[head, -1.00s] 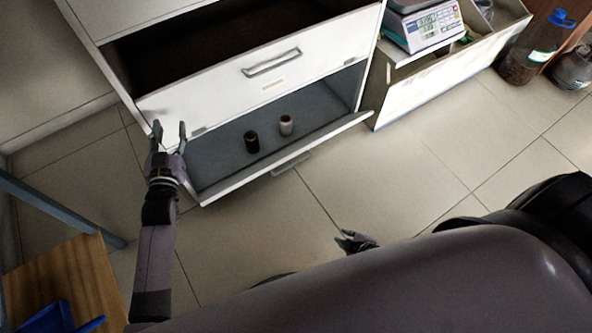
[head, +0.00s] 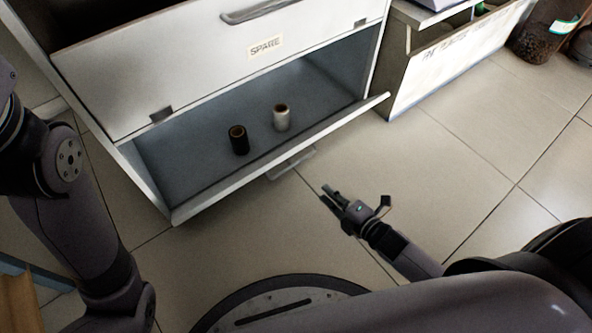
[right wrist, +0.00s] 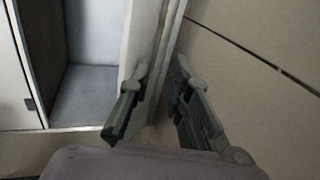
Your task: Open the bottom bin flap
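The bottom bin flap (head: 290,157) is tilted open, leaning outward from the white cabinet, with its grey handle (head: 293,163) low on the outer side. The grey-blue bin inside (head: 190,160) is exposed. A dark roll (head: 238,140) and a pale roll (head: 281,118) stand in it. My right gripper (head: 328,192) is in front of the flap, to the right of the handle and apart from it. In the right wrist view its fingers (right wrist: 160,68) are spread and empty, with a white panel edge beyond them. My left arm shows at the left, but its gripper is out of view.
Above is a white front labelled SPARE (head: 265,47) with its own handle (head: 258,11). A low white-sided unit (head: 455,52) stands to the right of the cabinet. A dark-filled jug (head: 540,38) stands at the far right. Tiled floor (head: 440,150) is clear in front.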

